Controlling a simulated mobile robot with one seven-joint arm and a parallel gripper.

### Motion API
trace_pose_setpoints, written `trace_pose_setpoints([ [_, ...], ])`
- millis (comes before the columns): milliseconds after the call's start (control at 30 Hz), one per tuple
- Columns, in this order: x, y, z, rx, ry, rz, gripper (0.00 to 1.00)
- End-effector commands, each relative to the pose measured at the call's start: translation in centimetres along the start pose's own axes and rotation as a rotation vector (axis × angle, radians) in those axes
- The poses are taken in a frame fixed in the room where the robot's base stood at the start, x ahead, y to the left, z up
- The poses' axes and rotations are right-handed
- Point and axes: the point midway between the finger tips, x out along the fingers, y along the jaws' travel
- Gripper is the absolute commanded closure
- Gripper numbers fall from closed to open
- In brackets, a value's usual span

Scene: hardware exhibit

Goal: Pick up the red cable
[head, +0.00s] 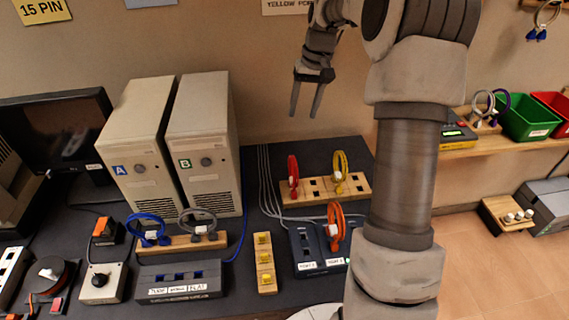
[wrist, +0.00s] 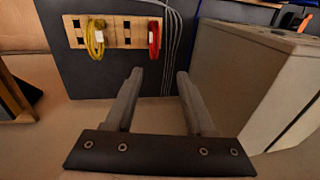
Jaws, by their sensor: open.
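The red cable (head: 293,173) is a coiled loop standing upright in a wooden block at the back of the dark table, left of a yellow cable (head: 340,170). In the wrist view the red cable (wrist: 154,38) hangs near the top, on the right part of the same block (wrist: 125,32). My gripper (head: 307,112) is open and empty, in the air above the back of the table and clear of the red cable. In the wrist view my gripper (wrist: 160,72) has its two fingers apart with nothing between them.
Two beige computer towers (head: 203,140) stand left of the block. An orange cable (head: 335,225) stands in a dark box in front of it. Grey cords run along the table left of the block. A blue cable (head: 148,228) sits further left. Green bin (head: 528,118) is on a shelf at right.

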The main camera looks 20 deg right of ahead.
Motion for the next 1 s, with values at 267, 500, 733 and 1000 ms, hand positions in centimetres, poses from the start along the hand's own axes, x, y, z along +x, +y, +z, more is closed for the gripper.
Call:
trace_pose_setpoints([
  [267, 2.9, 1.7, -1.3, 0.030, -0.026, -0.030, 0.45],
  [500, 7.7, 1.5, -1.1, 0.028, -0.029, -0.031, 0.45],
  [733, 12.3, 1.3, -1.0, 0.029, -0.027, -0.030, 0.45],
  [1000, 14.5, 1.2, -1.0, 0.028, -0.025, -0.030, 0.45],
])
